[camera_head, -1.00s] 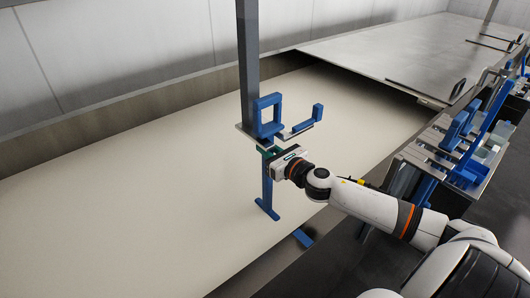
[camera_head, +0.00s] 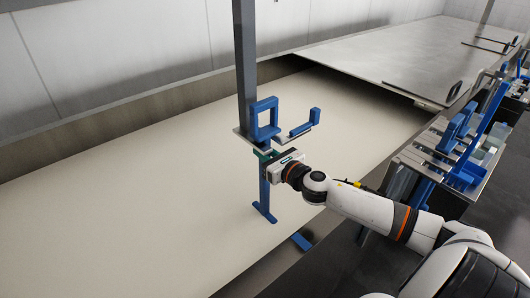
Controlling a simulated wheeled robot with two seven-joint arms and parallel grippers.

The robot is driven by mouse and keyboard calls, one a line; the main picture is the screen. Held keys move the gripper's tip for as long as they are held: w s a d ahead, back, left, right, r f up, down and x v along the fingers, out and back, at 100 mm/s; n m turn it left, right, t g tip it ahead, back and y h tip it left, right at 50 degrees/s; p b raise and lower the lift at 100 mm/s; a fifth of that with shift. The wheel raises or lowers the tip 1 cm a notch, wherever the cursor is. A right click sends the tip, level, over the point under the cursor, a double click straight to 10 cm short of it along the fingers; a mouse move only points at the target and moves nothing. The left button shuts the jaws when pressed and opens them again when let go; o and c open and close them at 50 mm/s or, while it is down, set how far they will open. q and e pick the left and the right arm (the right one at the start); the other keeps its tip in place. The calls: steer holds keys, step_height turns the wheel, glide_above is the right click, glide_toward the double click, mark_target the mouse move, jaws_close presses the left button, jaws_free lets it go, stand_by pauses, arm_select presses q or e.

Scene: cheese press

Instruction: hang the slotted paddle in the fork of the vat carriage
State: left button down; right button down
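The blue paddle, with a square loop handle (camera_head: 264,119), stands roughly upright over the vat (camera_head: 130,200); its shaft runs down to a short foot (camera_head: 265,212). The grey carriage post (camera_head: 245,60) comes down just left of the handle. Grey fork plates (camera_head: 297,133) sit at the handle's base; whether the paddle rests in them I cannot tell. My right gripper (camera_head: 270,160) is around the shaft just below the fork and appears shut on it; its fingertips are partly hidden. My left gripper is out of view.
A blue L-shaped piece (camera_head: 314,117) stands right of the handle, and a blue foot (camera_head: 301,241) shows below my arm. A rack (camera_head: 430,155) with blue tools stands at right. A metal cover (camera_head: 390,60) spans the far vat. Open vat surface lies left.

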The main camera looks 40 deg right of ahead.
steer(key=shift+f, duration=0.35)
stand_by(0.6)
steer(key=c, duration=1)
jaws_free()
steer(key=shift+f, duration=0.1)
steer(key=s, duration=1)
steer(key=shift+d+r, duration=0.3)
steer(key=shift+r, duration=0.05)
stand_by(0.8)
stand_by(0.5)
